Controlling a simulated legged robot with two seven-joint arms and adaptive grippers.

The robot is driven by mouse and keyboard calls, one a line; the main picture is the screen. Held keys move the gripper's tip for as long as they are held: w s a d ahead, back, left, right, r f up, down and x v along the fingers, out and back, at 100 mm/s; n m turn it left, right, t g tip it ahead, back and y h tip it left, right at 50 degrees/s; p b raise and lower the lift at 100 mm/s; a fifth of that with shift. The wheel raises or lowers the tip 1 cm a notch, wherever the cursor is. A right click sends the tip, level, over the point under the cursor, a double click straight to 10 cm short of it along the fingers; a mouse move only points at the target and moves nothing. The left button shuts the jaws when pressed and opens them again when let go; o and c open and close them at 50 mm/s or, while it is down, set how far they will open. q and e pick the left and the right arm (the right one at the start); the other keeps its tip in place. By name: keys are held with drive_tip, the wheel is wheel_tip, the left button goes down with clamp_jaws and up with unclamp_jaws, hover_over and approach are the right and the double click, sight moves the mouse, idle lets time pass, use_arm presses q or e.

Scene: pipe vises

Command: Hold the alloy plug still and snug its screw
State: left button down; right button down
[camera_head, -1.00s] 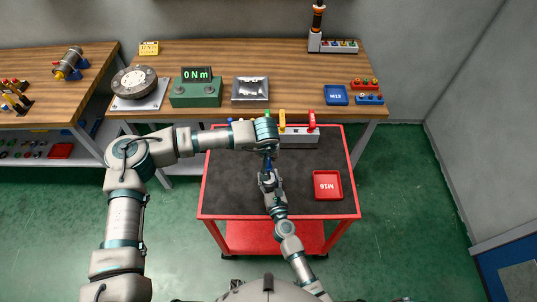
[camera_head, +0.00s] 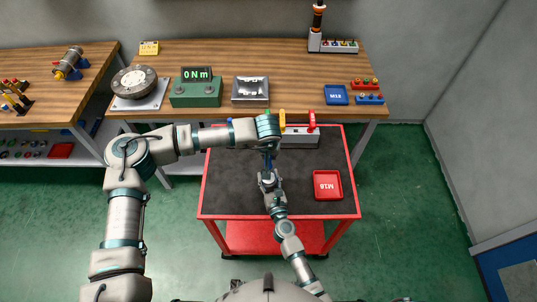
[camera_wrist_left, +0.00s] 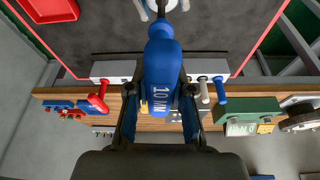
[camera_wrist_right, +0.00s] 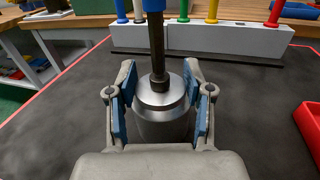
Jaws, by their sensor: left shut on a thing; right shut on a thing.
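The silver alloy plug (camera_wrist_right: 162,118) stands upright between the blue-padded fingers of my right gripper (camera_wrist_right: 160,108), which is shut on it. A dark driver shaft (camera_wrist_right: 156,45) comes down onto the plug's top centre; its tip hides the screw. My left gripper (camera_wrist_left: 160,118) is shut on the blue driver handle (camera_wrist_left: 162,70), marked "10 NM". In the head view, my left gripper (camera_head: 268,150) is above my right gripper (camera_head: 267,178), over the cart's dark top.
A red M16 tray (camera_head: 327,185) lies on the cart's right side. A rack of coloured-handle drivers (camera_head: 300,137) stands at the cart's back. The bench behind holds a green "0 Nm" readout box (camera_head: 196,92) and a blue tray (camera_head: 336,95).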

use_arm(q)
drive_tip(key=shift+r, duration=2)
use_arm(e)
drive_tip(key=shift+f, duration=0.1)
use_arm(q)
drive_tip(key=shift+w, duration=0.1)
use_arm(e)
drive_tip(key=shift+c, duration=1.8)
unclamp_jaws()
drive_tip(key=shift+s, duration=0.1)
drive_tip(key=v, duration=1.1)
drive_tip(key=shift+s+d, duration=0.15)
drive_tip(key=shift+s, duration=0.15)
